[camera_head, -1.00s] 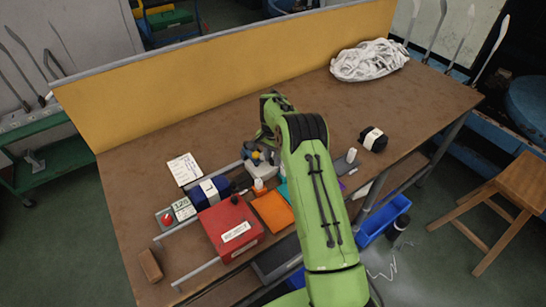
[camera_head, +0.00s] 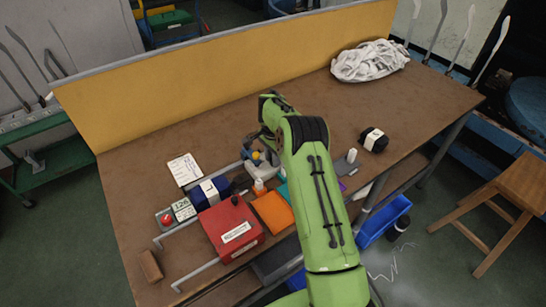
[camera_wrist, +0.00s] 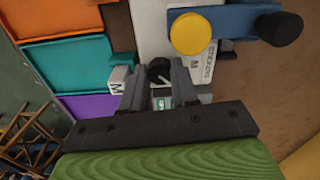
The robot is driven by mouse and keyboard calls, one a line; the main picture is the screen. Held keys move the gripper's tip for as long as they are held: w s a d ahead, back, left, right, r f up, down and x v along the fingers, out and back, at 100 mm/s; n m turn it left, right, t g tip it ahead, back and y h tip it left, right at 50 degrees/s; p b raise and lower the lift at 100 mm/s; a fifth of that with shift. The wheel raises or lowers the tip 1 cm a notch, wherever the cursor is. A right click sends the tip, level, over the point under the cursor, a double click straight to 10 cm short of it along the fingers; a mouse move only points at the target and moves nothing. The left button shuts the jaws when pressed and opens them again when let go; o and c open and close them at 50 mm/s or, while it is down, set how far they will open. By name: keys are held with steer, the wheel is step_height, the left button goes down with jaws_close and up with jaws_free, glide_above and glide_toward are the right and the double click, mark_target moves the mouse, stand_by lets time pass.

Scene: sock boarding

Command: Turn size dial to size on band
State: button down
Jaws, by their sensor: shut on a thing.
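In the wrist view, my gripper (camera_wrist: 160,92) is shut on a small round black dial (camera_wrist: 159,70) at the edge of a pale unit. The fingers hide its sides, and I cannot read its setting. A white block marked M (camera_wrist: 118,82) is just left of the fingers. A white label with an M (camera_wrist: 198,66) lies to the right. In the head view, a navy roll with a white band (camera_head: 208,189) lies left of my arm, and a black roll with a white band (camera_head: 373,140) lies right of it. The band writing is too small to read.
A yellow disc (camera_wrist: 190,33) and a blue part with a black knob (camera_wrist: 280,27) are close beyond my fingers. Orange (camera_wrist: 66,15), teal (camera_wrist: 68,65) and purple (camera_wrist: 90,105) trays lie left. A red box (camera_head: 231,228) stands near the front edge.

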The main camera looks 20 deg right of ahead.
steer(key=c, duration=0.9)
jaws_free()
steer(key=shift+o, duration=0.2)
step_height(320, 180, up, 16)
steer(key=p, duration=0.3)
